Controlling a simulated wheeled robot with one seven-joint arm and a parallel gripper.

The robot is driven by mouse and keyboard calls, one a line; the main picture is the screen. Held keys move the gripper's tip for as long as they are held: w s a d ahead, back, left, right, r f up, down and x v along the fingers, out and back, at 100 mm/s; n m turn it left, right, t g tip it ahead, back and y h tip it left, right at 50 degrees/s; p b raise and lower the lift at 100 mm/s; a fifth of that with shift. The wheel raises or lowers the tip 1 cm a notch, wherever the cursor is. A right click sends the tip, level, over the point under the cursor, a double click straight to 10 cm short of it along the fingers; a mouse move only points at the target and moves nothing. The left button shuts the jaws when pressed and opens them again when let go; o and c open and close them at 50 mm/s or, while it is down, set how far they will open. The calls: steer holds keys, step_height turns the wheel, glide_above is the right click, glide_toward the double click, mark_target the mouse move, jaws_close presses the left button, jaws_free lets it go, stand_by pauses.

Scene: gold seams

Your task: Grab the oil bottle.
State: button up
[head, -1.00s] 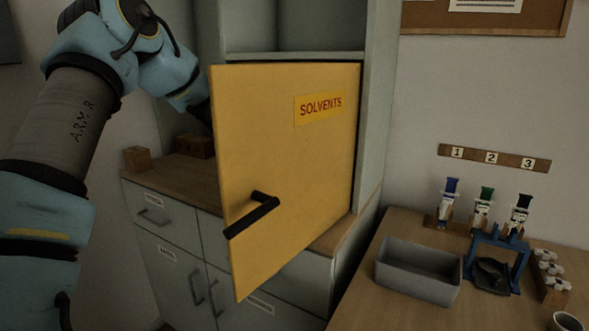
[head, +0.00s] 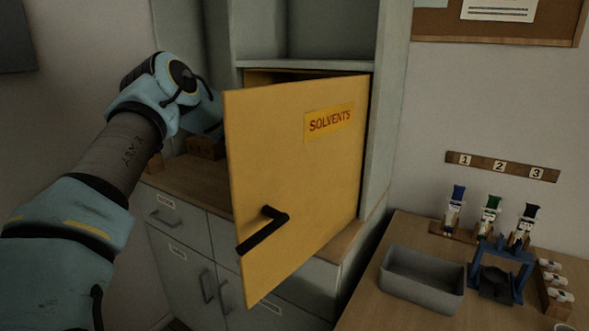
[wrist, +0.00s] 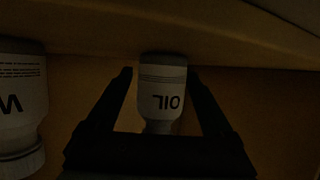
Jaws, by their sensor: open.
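The oil bottle (wrist: 162,88) shows in the wrist view, white with a grey end and the word OIL upside down in the picture. My gripper (wrist: 159,75) is open, with one dark finger on each side of the bottle. Narrow gaps seem to remain beside the bottle; I cannot tell whether either finger touches it. In the head view the yellow SOLVENTS door (head: 290,180) stands open and hides my gripper and the bottle.
A second white bottle (wrist: 20,105), marked with a W, stands at the left of the wrist view. A tan surface (wrist: 180,30) crosses the top of that view. The black door handle (head: 263,232) sticks out. A grey bin (head: 422,280) is on the right table.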

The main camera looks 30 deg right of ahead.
steer(key=shift+c, duration=0.3)
jaws_close()
stand_by(0.4)
